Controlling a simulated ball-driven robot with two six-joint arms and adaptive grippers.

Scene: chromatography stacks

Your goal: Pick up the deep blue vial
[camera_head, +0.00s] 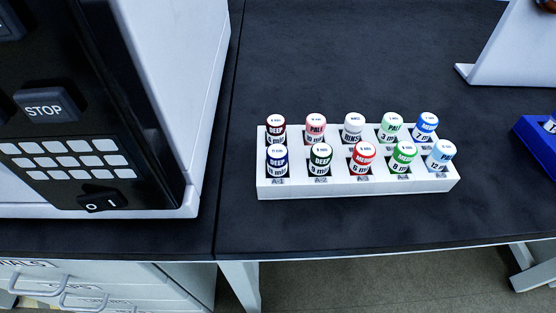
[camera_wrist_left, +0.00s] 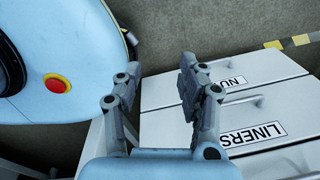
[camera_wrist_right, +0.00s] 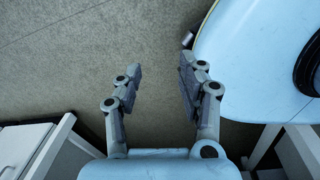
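The deep blue vial (camera_head: 277,161) stands upright in the front left slot of a white rack (camera_head: 350,187) on the dark bench. It has a dark blue band, a white label reading "DEEP" and a white cap. Neither gripper shows in the head view. My left gripper (camera_wrist_left: 157,85) is open and empty in the left wrist view, in front of white drawers. My right gripper (camera_wrist_right: 159,80) is open and empty in the right wrist view, above the floor. The vial shows in neither wrist view.
Several other vials fill the rack, with a dark red one (camera_head: 276,129) right behind and a dark green one (camera_head: 320,160) beside. A large instrument (camera_head: 165,80) stands left. A blue container (camera_head: 537,146) sits at right. The bench (camera_head: 350,60) behind the rack is clear.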

